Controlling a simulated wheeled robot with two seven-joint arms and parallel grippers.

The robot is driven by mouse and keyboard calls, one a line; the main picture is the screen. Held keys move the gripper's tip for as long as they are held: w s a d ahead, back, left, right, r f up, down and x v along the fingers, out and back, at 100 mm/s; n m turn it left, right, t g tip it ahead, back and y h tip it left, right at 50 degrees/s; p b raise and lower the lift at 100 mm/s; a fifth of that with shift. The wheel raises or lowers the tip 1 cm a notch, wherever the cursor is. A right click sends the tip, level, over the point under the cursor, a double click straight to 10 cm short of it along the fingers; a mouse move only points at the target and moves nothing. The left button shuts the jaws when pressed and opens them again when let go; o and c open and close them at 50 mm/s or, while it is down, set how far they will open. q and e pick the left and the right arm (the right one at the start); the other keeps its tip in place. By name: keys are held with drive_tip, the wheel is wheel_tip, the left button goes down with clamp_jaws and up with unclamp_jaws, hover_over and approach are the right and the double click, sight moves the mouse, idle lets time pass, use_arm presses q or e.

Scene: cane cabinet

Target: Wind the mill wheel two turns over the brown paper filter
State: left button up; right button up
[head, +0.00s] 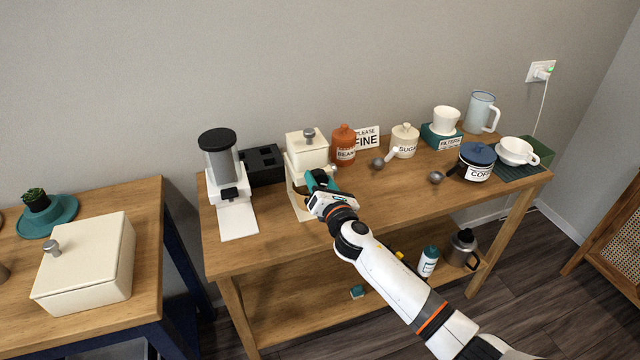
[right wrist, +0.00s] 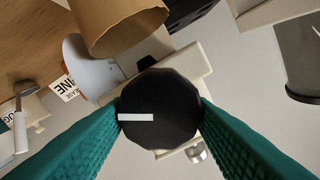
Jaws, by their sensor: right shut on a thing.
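The cream mill (head: 307,150) stands at the back of the middle table, with a lidded top and a grey knob. My right gripper (head: 318,181) is at its front. In the right wrist view, the teal fingers (right wrist: 160,112) are shut on the black mill wheel (right wrist: 158,100), one on each side. A white stripe on the wheel lies level and points left in that view. The brown paper filter (right wrist: 118,22) shows at the top of the wrist view, close to the wheel. My left gripper is not in view.
A black-topped grinder (head: 219,165) and a dark box (head: 261,163) stand left of the mill. A rust-orange jar (head: 344,144), a sugar pot (head: 404,141) and a coffee pot (head: 477,161) stand right. The tabletop's front left is bare (head: 265,247).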

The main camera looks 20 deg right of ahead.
drive_tip(key=m, duration=0.3)
drive_tip(key=shift+f+m, duration=0.1)
drive_tip(key=shift+m, duration=0.3)
drive_tip(key=m+b, duration=0.1)
drive_tip(key=m, duration=0.2)
drive_tip(key=shift+f+m, duration=0.1)
drive_tip(key=shift+m, duration=0.2)
drive_tip(key=m, duration=0.6)
drive_tip(key=shift+d+f, duration=0.1)
drive_tip(key=shift+m, duration=0.3)
drive_tip(key=o, duration=1)
drive_tip(key=shift+c, duration=0.2)
drive_tip(key=s+b, duration=0.1)
drive_tip(key=s, duration=1.1)
drive_tip(key=shift+d+b, duration=0.25)
drive_tip(key=shift+b, duration=0.05)
